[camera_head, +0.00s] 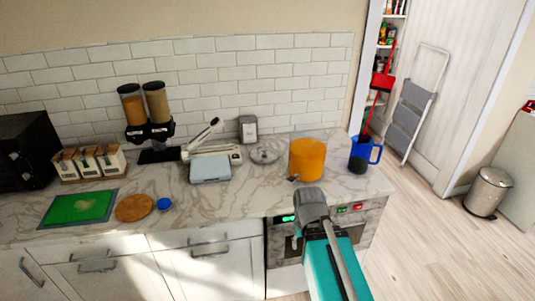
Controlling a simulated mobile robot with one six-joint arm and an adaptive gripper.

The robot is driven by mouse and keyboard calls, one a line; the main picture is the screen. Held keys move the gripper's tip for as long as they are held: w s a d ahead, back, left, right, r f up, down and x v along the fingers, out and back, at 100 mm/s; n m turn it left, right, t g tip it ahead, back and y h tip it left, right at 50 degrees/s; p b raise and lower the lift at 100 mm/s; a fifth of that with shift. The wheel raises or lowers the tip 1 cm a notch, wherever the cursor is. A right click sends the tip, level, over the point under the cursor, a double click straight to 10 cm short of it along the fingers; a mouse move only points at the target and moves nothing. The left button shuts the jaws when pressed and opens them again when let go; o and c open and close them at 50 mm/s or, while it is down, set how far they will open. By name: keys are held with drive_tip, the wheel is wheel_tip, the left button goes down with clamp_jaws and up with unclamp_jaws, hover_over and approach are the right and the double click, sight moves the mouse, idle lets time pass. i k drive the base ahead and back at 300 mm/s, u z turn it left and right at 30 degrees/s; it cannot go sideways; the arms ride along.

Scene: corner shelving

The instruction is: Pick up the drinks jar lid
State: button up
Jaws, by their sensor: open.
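The orange drinks jar (307,158) stands upright on the marble counter, with a small tap low on its front left. A clear, pale round disc (264,154) lies on the counter just left of the jar, near the tiled wall. It looks like the jar's lid, though it is small and faint here. My arm, with a grey joint and teal link, rises at the lower right in front of the counter. My gripper cannot be made out in this view. The disc lies beyond my arm, up and to the left, with nothing on it.
A grey metal canister (248,128) stands behind the disc, and a pale slicer-like appliance (211,163) to its left. A blue jug (361,154) stands right of the jar. A small blue round item (164,204) lies by a wooden board (134,207).

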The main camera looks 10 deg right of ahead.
sight(264, 155)
drive_tip(key=z, duration=0.2)
drive_tip(key=i, duration=1.2)
drive_tip(key=u, duration=0.4)
